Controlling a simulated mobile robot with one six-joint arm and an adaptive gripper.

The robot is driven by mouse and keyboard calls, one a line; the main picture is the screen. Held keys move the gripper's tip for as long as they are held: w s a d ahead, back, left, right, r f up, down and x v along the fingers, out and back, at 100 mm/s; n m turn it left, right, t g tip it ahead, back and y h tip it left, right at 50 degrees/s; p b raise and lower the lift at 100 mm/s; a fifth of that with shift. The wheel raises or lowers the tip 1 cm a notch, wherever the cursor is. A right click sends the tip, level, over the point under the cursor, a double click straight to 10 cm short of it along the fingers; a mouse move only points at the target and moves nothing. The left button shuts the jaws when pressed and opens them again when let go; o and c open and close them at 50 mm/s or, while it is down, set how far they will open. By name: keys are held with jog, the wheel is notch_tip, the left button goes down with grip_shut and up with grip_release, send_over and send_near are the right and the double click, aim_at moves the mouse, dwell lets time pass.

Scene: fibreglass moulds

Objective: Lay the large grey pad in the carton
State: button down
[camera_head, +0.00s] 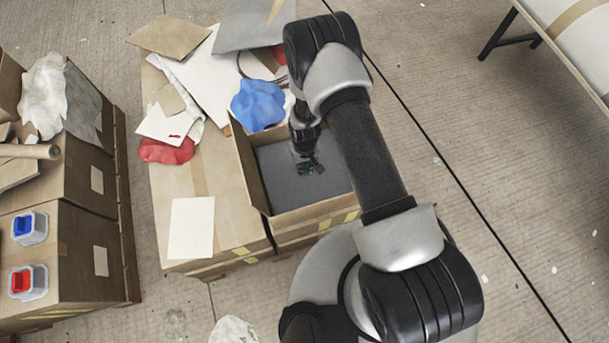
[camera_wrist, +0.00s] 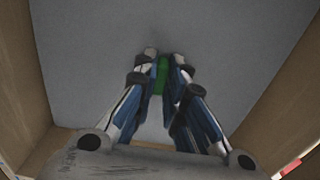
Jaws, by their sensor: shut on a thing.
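The large grey pad (camera_head: 276,187) is flat inside the open carton (camera_head: 312,211), between its walls. My gripper (camera_head: 307,167) reaches down into the carton over the pad. In the wrist view the pad (camera_wrist: 90,60) fills most of the space between the cardboard walls. My gripper's fingertips (camera_wrist: 163,60) are shut on a small green piece (camera_wrist: 161,75) at the pad's face, which looks like a grip on the pad. I cannot tell whether the pad rests on the carton's floor or hangs just above it.
A blue crumpled cloth (camera_head: 257,104) lies by the carton's far left corner. Left of it are a red cloth (camera_head: 166,151), a white sheet (camera_head: 191,228) and cardboard scraps (camera_head: 170,36) on boxes.

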jog(key=shift+f+b, duration=0.9)
jog(key=shift+f, duration=2.5)
jog(key=shift+f, duration=0.15)
jog(key=c, duration=1.7)
grip_release()
jog(key=shift+o, duration=0.2)
